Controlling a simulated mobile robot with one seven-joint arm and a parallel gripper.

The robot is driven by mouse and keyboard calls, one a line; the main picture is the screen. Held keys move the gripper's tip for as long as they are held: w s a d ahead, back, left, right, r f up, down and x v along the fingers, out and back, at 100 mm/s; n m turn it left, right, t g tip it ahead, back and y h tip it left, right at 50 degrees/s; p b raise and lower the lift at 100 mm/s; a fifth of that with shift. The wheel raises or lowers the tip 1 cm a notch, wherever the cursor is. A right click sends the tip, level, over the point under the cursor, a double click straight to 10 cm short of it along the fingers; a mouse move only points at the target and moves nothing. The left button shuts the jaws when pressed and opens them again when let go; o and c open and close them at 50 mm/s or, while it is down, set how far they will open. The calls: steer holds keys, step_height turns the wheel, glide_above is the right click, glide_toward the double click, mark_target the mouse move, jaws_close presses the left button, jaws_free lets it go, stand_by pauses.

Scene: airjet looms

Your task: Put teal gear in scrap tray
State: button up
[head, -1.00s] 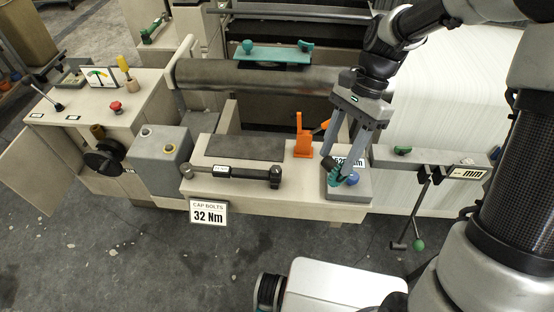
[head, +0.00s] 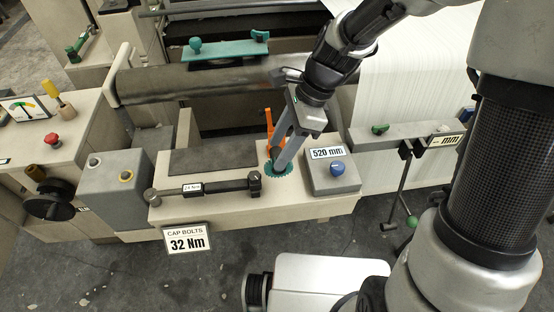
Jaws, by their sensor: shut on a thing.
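The teal gear (head: 279,169) is a small toothed disc at the tips of my gripper (head: 279,158). My gripper points down and is shut on the gear. The gear is over the right part of the beige bench top, left of the grey 520 mm box. The fingers hide part of the gear, and I cannot tell whether it touches the surface. No scrap tray can be clearly made out in the head view.
The grey box (head: 320,181) with a blue knob stands right of my gripper. An orange part (head: 268,125) is close behind the fingers. A torque wrench (head: 205,188) lies along the bench front. A dark mat (head: 212,157) lies bare to the left.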

steer(key=shift+f+b, duration=0.35)
steer(key=shift+f, duration=1.65)
steer(key=shift+f, duration=0.1)
steer(key=o, duration=1.3)
steer(key=shift+c, duration=0.2)
